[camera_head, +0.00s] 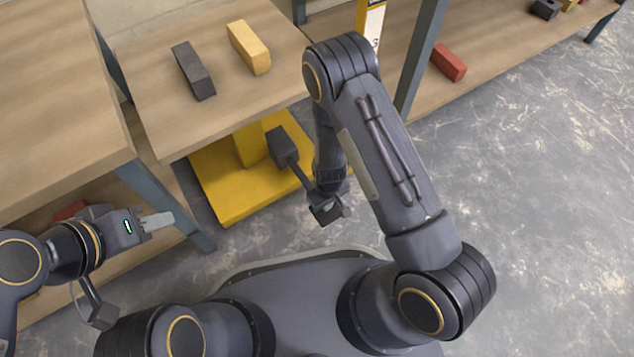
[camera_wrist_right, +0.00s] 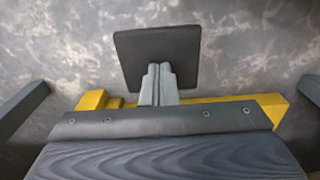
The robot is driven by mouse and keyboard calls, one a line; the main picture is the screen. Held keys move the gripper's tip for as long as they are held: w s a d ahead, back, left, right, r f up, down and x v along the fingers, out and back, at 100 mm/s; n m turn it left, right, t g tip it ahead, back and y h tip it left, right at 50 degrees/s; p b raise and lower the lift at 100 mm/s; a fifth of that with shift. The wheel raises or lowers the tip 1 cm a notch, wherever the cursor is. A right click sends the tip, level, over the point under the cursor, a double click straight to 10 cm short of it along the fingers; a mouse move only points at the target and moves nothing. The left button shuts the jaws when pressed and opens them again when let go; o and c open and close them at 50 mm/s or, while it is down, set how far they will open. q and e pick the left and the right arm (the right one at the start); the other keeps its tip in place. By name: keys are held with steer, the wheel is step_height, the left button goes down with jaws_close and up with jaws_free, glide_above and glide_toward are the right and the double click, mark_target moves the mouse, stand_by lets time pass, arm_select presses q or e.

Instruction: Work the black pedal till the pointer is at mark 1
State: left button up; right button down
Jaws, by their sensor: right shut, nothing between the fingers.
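The black pedal (camera_wrist_right: 157,45) is a flat, dark square plate in the right wrist view, sticking out over the floor. My right gripper (camera_wrist_right: 158,69) is shut and empty, its pale fingers side by side over the plate. I cannot tell whether the tips touch it. The yellow base (camera_head: 215,185) sits under the table. A yellow post with a white marked face (camera_head: 373,24) shows behind my right arm. The pointer is not visible. My left gripper (camera_head: 157,221) is at the left, away from the pedal; its finger gap is hidden.
A dark block (camera_head: 193,70) and a yellow block (camera_head: 249,47) lie on the wooden table (camera_head: 150,105). A red block (camera_head: 449,62) lies on a surface to the right. Table legs (camera_head: 420,60) flank the yellow base. The floor (camera_head: 540,190) at right is clear.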

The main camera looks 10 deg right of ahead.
steer(key=shift+f, duration=1.25)
step_height(320, 180, up, 13)
steer(key=w+p, duration=0.1)
steer(key=p, duration=0.8)
steer(key=shift+w+a, duration=0.25)
steer(key=shift+r, duration=0.1)
stand_by(0.4)
stand_by(0.4)
